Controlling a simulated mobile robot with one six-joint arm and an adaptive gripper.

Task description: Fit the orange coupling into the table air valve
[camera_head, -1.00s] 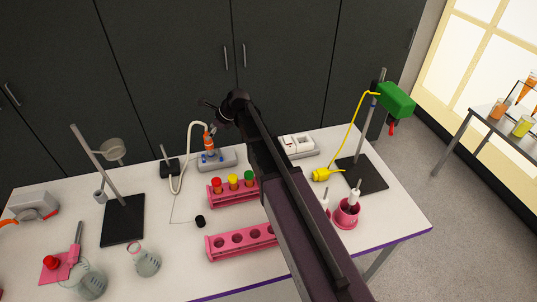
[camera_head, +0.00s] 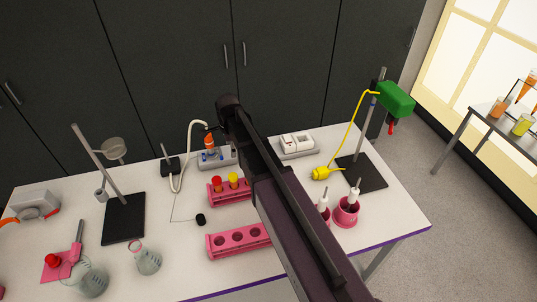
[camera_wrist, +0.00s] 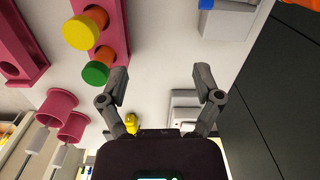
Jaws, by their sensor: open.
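In the head view, the orange coupling (camera_head: 209,142) stands upright at the end of a pale hose, over a grey block with blue parts (camera_head: 228,155), which looks like the table air valve. I cannot tell whether the coupling is seated in it or only close to it. In the wrist view, the grey block (camera_wrist: 225,20) is at the top edge, and an orange piece (camera_wrist: 305,3) at the top right corner is probably the coupling. My gripper (camera_wrist: 161,85) is open and empty, apart from both. In the head view my arm mostly hides it.
A pink rack (camera_wrist: 85,8) with yellow-capped and green-capped tubes is beside my left finger in the wrist view. A white device (camera_head: 297,145) stands right of my arm. The pale hose (camera_head: 189,150) loops left of the coupling. Dark cabinets (camera_head: 170,60) stand behind the table.

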